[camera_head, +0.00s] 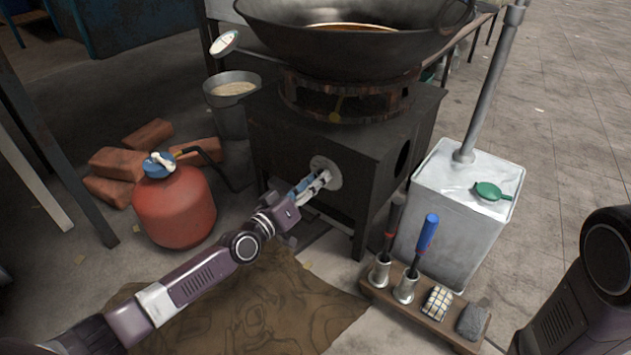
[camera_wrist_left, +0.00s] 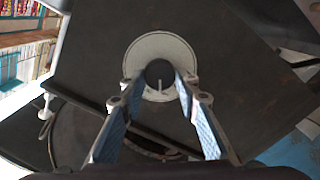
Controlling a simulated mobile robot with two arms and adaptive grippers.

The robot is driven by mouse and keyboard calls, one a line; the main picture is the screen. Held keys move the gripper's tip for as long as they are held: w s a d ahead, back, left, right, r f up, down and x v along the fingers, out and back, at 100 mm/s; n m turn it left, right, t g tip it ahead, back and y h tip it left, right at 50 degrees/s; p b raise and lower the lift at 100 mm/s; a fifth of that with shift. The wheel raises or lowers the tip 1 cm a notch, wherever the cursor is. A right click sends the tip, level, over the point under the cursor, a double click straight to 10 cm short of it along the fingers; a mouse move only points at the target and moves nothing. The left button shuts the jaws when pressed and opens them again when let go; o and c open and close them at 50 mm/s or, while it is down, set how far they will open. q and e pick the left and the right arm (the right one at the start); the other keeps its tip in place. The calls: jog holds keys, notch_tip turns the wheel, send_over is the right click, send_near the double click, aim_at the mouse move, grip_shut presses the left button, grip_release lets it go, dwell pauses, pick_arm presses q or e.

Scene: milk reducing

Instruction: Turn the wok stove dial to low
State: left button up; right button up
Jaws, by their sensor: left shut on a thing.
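The wok stove (camera_head: 295,125) is a dark boxy metal stand with the large wok (camera_head: 350,45) on its top ring. Its dial sits on a round pale plate (camera_head: 325,172) on the front face. In the left wrist view the dial (camera_wrist_left: 159,74) is a dark round knob with a light pointer line, which points down in that picture. My left gripper (camera_head: 322,180) is at the dial, its blue-padded fingers shut on the knob from both sides. The fingers partly hide the dial in the head view. My right gripper is out of view; only part of my right arm shows.
A red gas cylinder (camera_head: 175,207) with a hose stands left of the stove, near several bricks (camera_head: 120,162). A metal can (camera_head: 455,220) stands at right. A wooden rack (camera_head: 420,310) with tools sits in front. A brown mat (camera_head: 240,310) lies below my left arm.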

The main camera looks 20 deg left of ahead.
pick_arm(q)
jog(key=shift+n, duration=0.4)
jog(key=o, duration=1.2)
jog(key=shift+c, duration=0.2)
jog(key=v, duration=1.2)
